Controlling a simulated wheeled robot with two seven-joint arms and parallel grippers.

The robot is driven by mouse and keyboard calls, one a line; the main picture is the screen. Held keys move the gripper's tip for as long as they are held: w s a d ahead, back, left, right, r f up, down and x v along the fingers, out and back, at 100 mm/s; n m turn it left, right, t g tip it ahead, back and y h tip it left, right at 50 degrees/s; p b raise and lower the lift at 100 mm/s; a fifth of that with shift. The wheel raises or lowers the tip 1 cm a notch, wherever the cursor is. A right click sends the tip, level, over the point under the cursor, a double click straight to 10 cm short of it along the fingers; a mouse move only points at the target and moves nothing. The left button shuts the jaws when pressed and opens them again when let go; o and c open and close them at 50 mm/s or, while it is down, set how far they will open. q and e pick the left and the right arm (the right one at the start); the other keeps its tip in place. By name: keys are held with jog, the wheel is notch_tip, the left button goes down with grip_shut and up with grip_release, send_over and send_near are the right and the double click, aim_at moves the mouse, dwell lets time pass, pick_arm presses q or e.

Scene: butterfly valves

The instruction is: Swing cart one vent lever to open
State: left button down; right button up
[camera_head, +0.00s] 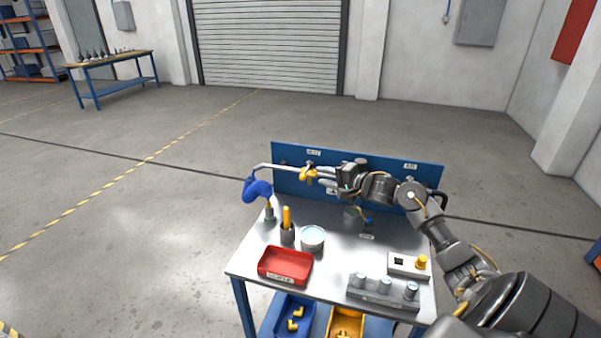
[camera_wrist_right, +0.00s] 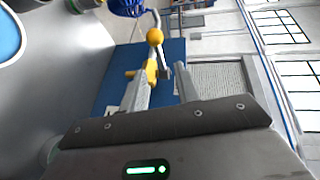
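The cart (camera_head: 330,256) has a steel top and an upright blue panel (camera_head: 290,152) with small white labels. A grey pipe (camera_head: 275,167) runs along the panel's left part, with a yellow valve part (camera_head: 308,174) on it. In the right wrist view the yellow part (camera_wrist_right: 150,72) shows just beyond the fingertips, with a yellow ball (camera_wrist_right: 154,37) above it. Which label belongs to this part is too small to read. My right gripper (camera_head: 328,174) reaches in from the right, its fingers apart beside the yellow part. Contact cannot be told. My left gripper is out of view.
A blue curved piece (camera_head: 257,190) hangs at the pipe's left end. The cart top holds a red tray (camera_head: 286,266), a round tin (camera_head: 312,238), a cup with a yellow tool (camera_head: 287,232), a grey block with cylinders (camera_head: 383,291) and a switch box (camera_head: 409,265).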

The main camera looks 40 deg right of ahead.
aim_at(306, 170)
jog(key=p+x, duration=0.1)
jog(key=x, duration=0.9)
grip_shut()
jog(key=shift+s, duration=0.1)
jog(key=shift+a, duration=0.1)
